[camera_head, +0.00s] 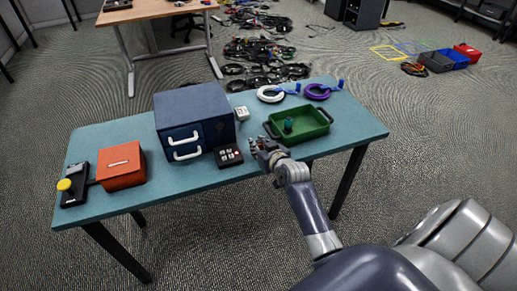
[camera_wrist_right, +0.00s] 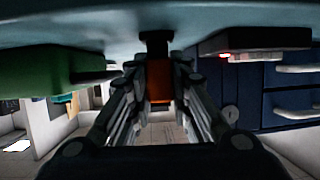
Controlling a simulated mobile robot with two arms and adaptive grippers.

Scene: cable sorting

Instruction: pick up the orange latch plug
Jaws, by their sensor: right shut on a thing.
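The orange latch plug (camera_wrist_right: 158,82) shows in the right wrist view as an orange block with a dark part at its far end, between my fingers. My right gripper (camera_wrist_right: 157,70) is shut on it. In the head view my right gripper (camera_head: 259,147) is at the table's front edge, between the green tray and the black button box. The plug cannot be made out there. I cannot tell whether the plug touches the table. My left gripper is not in view.
A green tray (camera_head: 319,131) holds a dark green item. A black button box (camera_head: 228,156) stands left of my gripper, before a blue drawer cabinet (camera_head: 190,105). An orange box (camera_head: 122,169) stands further left. White (camera_head: 271,93) and purple (camera_head: 317,91) cable coils lie behind the tray.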

